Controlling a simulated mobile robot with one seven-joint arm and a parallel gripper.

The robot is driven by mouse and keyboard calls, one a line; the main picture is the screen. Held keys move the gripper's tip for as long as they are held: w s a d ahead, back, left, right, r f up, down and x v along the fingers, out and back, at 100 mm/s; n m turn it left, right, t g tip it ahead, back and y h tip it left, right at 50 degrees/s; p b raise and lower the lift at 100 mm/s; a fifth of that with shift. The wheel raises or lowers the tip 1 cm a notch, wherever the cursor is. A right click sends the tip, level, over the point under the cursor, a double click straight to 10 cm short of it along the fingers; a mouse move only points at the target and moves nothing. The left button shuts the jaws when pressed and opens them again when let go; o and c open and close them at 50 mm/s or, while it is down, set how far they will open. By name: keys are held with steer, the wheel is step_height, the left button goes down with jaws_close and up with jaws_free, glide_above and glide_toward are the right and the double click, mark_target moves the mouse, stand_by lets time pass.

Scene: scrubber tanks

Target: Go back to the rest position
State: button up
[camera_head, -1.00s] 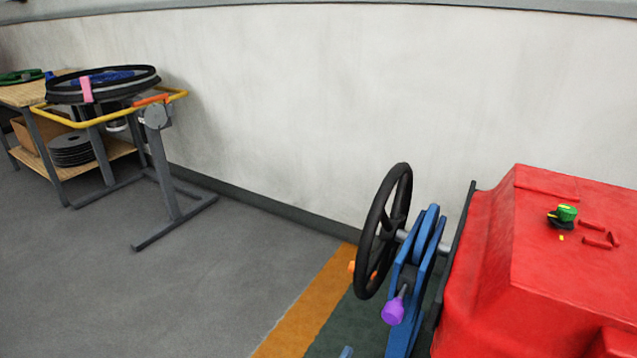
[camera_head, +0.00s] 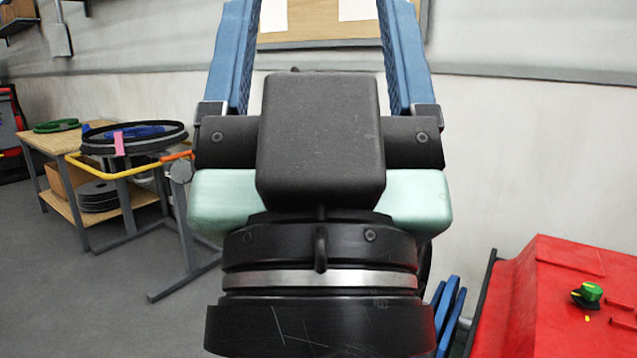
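My gripper (camera_head: 318,15) fills the middle of the head view, pointing up. Its two blue fingers stand wide apart, with the wall and a board visible between them. Nothing is held between the fingers in view; the fingertips run past the top edge of the picture. My gripper's dark body and wrist hide most of the black handwheel and part of its blue stand (camera_head: 450,308) at lower right.
A red machine (camera_head: 545,295) with a green-and-black knob (camera_head: 586,295) stands at lower right. At left are a wooden bench (camera_head: 50,143) and a grey stand (camera_head: 185,230) with a yellow rail, carrying a black ring (camera_head: 135,146). The floor at lower left is clear.

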step_height(320, 180, up, 28)
steer(key=p, duration=2.5)
steer(key=shift+w+f, duration=0.1)
steer(key=shift+f, duration=0.05)
